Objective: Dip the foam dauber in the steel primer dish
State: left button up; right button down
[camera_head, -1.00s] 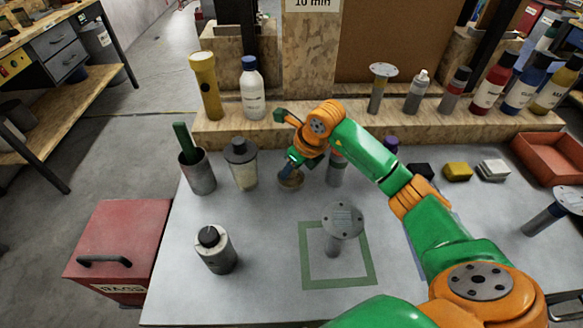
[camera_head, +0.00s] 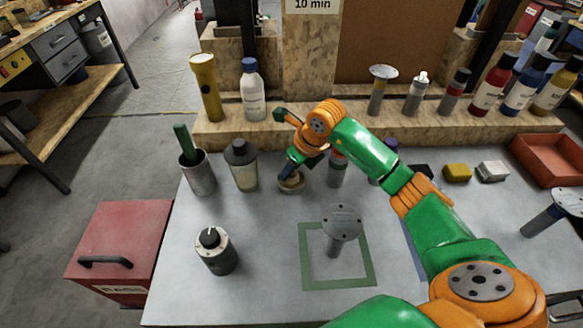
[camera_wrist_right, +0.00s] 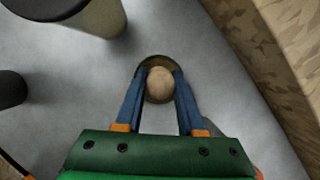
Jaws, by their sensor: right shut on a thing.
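My right gripper (camera_head: 289,170) reaches down over the small round primer dish (camera_head: 293,185) on the grey bench sheet. In the right wrist view its two blue fingers (camera_wrist_right: 158,88) are shut on the foam dauber, whose rounded tan end (camera_wrist_right: 160,84) shows between them. The dish (camera_wrist_right: 153,64) shows as a dark ring around and behind that end. The dauber's end overlaps the dish in view; I cannot tell whether it touches the primer. My left gripper is not in view.
A cup with a green-handled tool (camera_head: 199,176) and a dark-lidded jar (camera_head: 242,166) stand left of the dish. A dark-topped canister (camera_head: 216,252) is front left. A flanged post (camera_head: 342,224) stands in a green taped square (camera_head: 362,275). A wooden ledge (camera_head: 225,133) runs behind.

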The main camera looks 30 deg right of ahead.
notch_tip(320, 180, up, 6)
jog(key=p, duration=0.4)
jog(key=shift+r, duration=0.2)
